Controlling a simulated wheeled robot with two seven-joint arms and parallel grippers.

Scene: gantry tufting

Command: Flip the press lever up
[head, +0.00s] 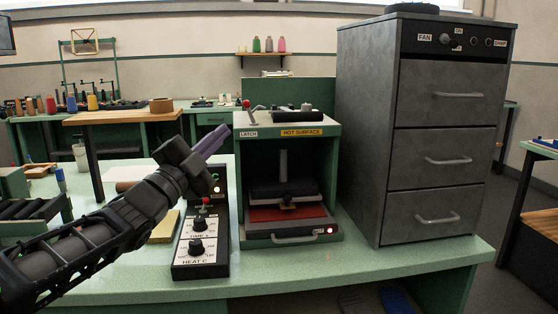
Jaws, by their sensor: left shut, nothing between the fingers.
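The heat press (287,185) is a green open-fronted machine on the bench, marked HOT SURFACE, with a dark padded block over a red bed. A black control box (200,240) stands left of it, with TIME and HEAT C dials. A small lever with a red tip (205,202) rises on the box; whether it is up or down is hard to tell. Another red-tipped lever (246,105) is on the press top by the LATCH label. My left gripper (221,134), with purple fingers, is shut and empty above the box, apart from both levers. My right gripper is out of view.
A grey drawer cabinet (432,140) with a FAN panel stands close to the press on the right. A dark roller rack (30,215) is at the left. A yellowish block (165,227) lies beside the box. The bench front (330,262) is clear.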

